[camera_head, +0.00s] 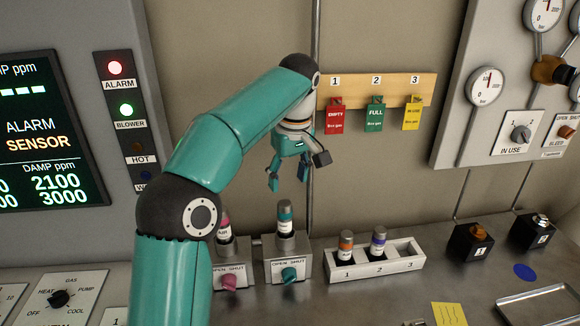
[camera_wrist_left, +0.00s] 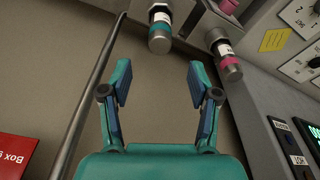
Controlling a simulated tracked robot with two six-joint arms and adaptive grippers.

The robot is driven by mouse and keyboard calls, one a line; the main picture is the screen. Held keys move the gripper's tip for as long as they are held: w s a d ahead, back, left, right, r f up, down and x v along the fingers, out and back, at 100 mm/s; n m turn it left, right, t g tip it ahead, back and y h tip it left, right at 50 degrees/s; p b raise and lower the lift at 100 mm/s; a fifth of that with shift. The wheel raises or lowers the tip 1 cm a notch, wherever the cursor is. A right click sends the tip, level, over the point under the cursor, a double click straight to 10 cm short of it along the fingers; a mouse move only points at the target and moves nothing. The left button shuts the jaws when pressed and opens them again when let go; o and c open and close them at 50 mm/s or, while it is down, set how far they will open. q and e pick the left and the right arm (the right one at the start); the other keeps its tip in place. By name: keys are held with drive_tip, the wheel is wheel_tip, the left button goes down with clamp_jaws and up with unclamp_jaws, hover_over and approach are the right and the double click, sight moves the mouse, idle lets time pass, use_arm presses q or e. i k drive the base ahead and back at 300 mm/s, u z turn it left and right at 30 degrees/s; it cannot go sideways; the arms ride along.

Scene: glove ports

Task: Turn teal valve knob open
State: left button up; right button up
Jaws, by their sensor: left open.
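The teal valve knob (camera_head: 289,274) sits on the front of a grey valve block (camera_head: 276,259) marked OPEN and SHUT, on the bench. A vial with a teal band (camera_head: 285,217) stands upright in that block; it also shows in the left wrist view (camera_wrist_left: 160,30). My left gripper (camera_head: 288,179) is open and empty, pointing down above the vial, clear of the knob. Its spread fingers (camera_wrist_left: 160,82) show in the left wrist view, with nothing between them. The teal knob does not show there. My right gripper is not in view.
A pink knob (camera_head: 229,282) on a similar block stands just left, partly behind my left arm. A white rack (camera_head: 402,263) with two vials stands to the right. Tags hang on a wooden board (camera_head: 425,88) on the wall. A vertical pipe (camera_head: 315,205) runs behind the gripper.

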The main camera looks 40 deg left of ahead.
sight(289, 274)
drive_tip(key=k, duration=1.5)
